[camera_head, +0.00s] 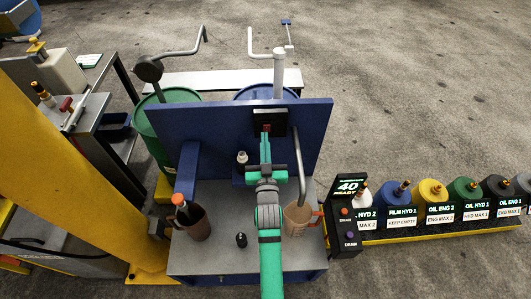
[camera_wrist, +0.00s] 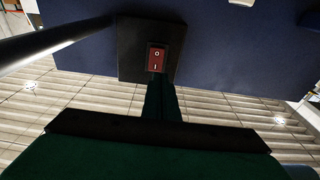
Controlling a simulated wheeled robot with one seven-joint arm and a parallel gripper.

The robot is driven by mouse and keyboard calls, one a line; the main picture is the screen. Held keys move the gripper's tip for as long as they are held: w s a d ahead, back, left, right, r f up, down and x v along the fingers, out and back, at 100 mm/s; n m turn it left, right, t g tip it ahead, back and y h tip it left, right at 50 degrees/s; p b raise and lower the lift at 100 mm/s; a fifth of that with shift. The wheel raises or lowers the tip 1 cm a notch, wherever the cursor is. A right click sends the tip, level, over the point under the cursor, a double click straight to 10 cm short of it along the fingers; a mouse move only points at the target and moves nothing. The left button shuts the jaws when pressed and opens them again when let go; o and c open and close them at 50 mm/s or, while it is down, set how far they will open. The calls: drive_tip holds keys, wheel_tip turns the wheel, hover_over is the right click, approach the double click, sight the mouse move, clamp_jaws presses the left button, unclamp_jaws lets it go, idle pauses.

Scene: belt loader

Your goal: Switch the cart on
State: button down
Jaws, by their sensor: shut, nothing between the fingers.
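The cart (camera_head: 182,264) has a grey top and an upright blue back panel (camera_head: 192,120). A black plate on that panel carries a red rocker switch (camera_head: 267,128), marked O and I. In the wrist view the switch (camera_wrist: 157,58) is unlit, with O at the top and I at the bottom. My gripper (camera_head: 265,138) is shut and empty, pointing at the panel. In the wrist view its fingertips (camera_wrist: 160,78) are at the lower edge of the switch. I cannot tell whether they touch it.
A brown jug with an orange-capped bottle (camera_head: 188,215) stands on the cart's left, and a beige jug (camera_head: 297,219) on its right. A curved grey pipe (camera_head: 299,165) rises beside my arm. Several coloured bottles (camera_head: 430,190) line a rack at the right.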

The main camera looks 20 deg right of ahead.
drive_tip(key=shift+x, duration=1.35)
drive_tip(key=shift+w+d+r, duration=0.1)
drive_tip(key=shift+w, duration=0.1)
drive_tip(key=shift+s, duration=0.1)
drive_tip(key=shift+s, duration=0.3)
drive_tip(key=s+a+r, duration=0.2)
drive_tip(key=s+a, duration=0.2)
drive_tip(key=s, duration=0.8)
drive_tip(key=shift+s, duration=0.3)
drive_tip(key=shift+w, duration=0.15)
